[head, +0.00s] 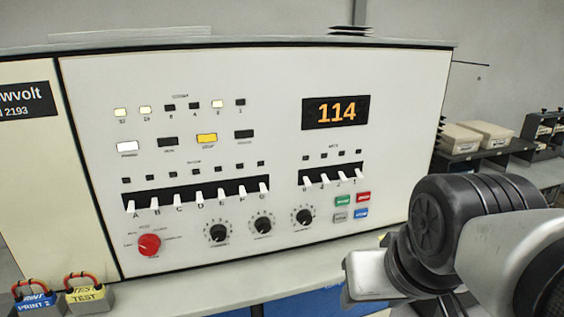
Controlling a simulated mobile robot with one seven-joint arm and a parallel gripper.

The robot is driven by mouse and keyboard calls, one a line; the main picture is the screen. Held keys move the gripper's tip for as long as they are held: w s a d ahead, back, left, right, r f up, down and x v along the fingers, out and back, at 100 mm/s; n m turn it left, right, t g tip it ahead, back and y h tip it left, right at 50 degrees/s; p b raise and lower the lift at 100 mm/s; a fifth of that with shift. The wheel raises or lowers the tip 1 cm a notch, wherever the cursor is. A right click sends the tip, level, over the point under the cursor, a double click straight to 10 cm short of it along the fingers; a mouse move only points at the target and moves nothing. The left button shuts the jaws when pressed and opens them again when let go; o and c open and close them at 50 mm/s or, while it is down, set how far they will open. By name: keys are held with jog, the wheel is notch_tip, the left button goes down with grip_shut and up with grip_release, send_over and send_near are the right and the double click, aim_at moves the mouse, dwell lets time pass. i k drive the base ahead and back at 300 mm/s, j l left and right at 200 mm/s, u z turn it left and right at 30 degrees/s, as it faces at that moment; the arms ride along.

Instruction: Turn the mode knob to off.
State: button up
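A red round knob (149,245) sits at the lower left of the white control panel (280,80). Several small labels surround it; the one above seems to read "mode", the others are too small to read. A pale mark shows on the knob, but I cannot tell which label it points to. My arm comes in from the lower right. What looks like my gripper (367,276) is a pale grey block low in front of the panel's right part, well right of the red knob and apart from it. Its fingers cannot be made out.
Three black knobs (263,225) and a row of white switches (198,196) lie near the red knob. Coloured buttons (352,207) and a display reading 114 (336,112) are at right. Tagged padlocks (88,295) stand at lower left. Space before the red knob is clear.

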aim_at(149, 244)
jog(key=u, duration=1.4)
